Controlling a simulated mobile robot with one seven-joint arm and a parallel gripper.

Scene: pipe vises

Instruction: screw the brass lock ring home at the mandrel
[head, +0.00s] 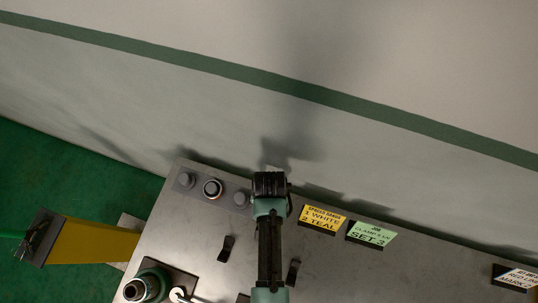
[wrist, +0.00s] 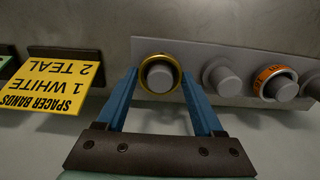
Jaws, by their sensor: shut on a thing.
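The brass lock ring (wrist: 145,66) shows in the wrist view around a grey round peg (wrist: 160,77) on a grey plate. I cannot tell from these frames whether this peg is the mandrel, or how far the ring sits on it. The blue fingers of my gripper (wrist: 160,73) are at the ring's left and right sides, shut on it. In the head view my gripper (head: 270,184) is over the bench's back edge, and it hides the ring.
Several other pegs stand in the same row; one carries an orange band (wrist: 270,73). A yellow card (head: 323,218) and a green card (head: 371,232) stand to the right. A green vise-like fixture (head: 148,284) is at the front left. A yellow post (head: 85,241) stands beside the bench.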

